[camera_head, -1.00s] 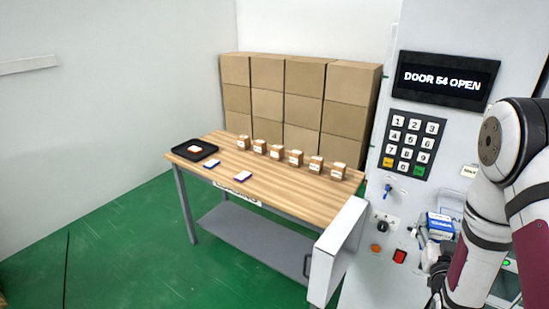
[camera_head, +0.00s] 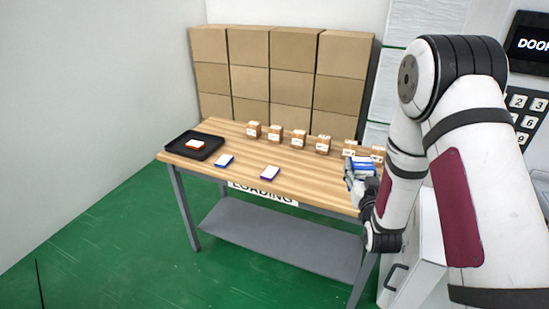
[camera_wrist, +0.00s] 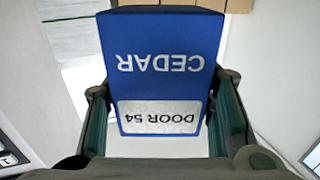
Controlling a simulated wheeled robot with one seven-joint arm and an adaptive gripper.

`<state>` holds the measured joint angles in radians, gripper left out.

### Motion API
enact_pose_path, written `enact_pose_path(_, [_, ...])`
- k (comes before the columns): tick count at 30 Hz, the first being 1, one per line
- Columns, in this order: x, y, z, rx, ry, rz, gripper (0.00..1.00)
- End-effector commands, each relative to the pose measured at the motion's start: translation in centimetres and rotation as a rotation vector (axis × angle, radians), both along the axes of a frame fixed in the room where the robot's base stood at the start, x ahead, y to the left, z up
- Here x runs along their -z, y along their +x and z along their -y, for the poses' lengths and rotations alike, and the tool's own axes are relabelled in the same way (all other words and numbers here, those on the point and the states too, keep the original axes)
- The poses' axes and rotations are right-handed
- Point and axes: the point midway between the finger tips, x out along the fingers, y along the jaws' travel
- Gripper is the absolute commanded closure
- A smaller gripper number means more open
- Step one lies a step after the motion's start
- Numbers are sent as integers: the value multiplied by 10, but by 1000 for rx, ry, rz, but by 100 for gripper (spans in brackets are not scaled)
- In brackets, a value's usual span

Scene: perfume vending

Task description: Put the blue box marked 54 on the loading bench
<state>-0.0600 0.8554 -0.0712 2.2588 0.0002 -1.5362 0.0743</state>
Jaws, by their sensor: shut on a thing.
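The blue box (camera_wrist: 160,45) fills the middle of the wrist view. Its face reads "CEDAR" and a white label "DOOR 54", both upside down there. My gripper (camera_wrist: 162,118) is shut on it, with one dark finger on each side. In the head view the box (camera_head: 363,166) shows blue and white in my gripper (camera_head: 360,182), in front of the right end of the loading bench (camera_head: 300,180). I cannot tell how far it is from the bench top. The bench has a wooden top and a "LOADING" sign on its front edge.
On the bench are a black tray (camera_head: 170,146) with an orange-and-white box (camera_head: 198,144), a blue-and-white box (camera_head: 224,160), a purple-and-white box (camera_head: 270,173) and a back row of small brown boxes (camera_head: 299,137). Stacked cartons (camera_head: 290,50) stand behind.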

Motion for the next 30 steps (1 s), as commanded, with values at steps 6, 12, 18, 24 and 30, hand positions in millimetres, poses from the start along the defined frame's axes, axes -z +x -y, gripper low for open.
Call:
enact_pose_path(6, [34,60,1,-13,8,2,82])
enact_pose_path(12, [55,101,0,-28,7,2,82])
enact_pose_path(18, [72,135,0,-46,-1,6,82])
enact_pose_path(24, [81,156,0,-59,-14,8,82])
enact_pose_path(30, [83,163,0,-65,-20,9,82])
